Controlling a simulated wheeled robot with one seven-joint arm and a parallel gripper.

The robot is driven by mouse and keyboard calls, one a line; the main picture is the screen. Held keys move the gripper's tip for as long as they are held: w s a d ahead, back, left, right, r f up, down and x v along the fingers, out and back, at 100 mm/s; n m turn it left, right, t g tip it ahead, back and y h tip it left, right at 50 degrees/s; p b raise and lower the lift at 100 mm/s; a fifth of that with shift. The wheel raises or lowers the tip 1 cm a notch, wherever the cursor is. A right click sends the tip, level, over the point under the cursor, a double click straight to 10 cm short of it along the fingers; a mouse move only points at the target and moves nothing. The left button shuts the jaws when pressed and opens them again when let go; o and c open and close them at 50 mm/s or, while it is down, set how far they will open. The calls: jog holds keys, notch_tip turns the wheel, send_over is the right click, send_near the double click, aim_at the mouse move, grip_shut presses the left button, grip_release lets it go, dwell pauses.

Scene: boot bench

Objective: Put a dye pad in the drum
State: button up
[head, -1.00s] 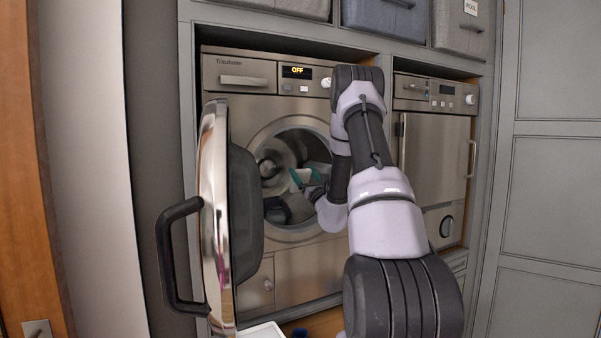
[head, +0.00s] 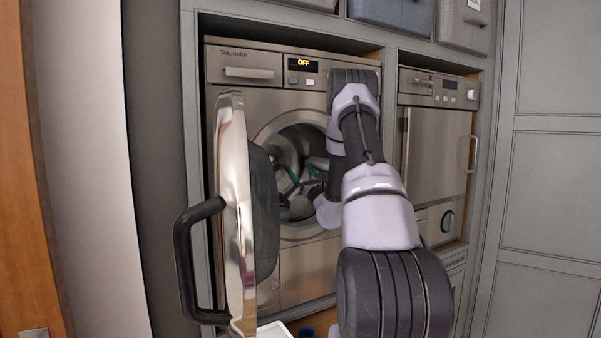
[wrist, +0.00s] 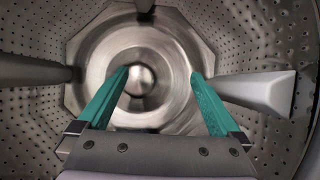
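The steel drum (wrist: 250,40) of the left machine is open at the front, and its perforated wall and back plate fill the wrist view. My gripper (wrist: 160,74) is inside it, its two teal fingers spread apart with nothing between them, pointing at the back plate. In the head view my gripper (head: 303,175) shows small in the drum opening, partly hidden by my arm. A grey shape (head: 299,207) sits low in the opening; I cannot tell what it is. No dye pad can be made out in either view.
The round door (head: 235,200) with its black handle (head: 183,260) stands swung open left of the opening. Grey paddles (wrist: 262,92) stick out from the drum wall beside my fingers. A white tray edge (head: 274,330) shows at the bottom. A second machine (head: 437,155) stands at right.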

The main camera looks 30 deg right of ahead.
jog(key=v, duration=1)
jog(key=shift+s+f, duration=0.15)
jog(key=shift+s, duration=0.25)
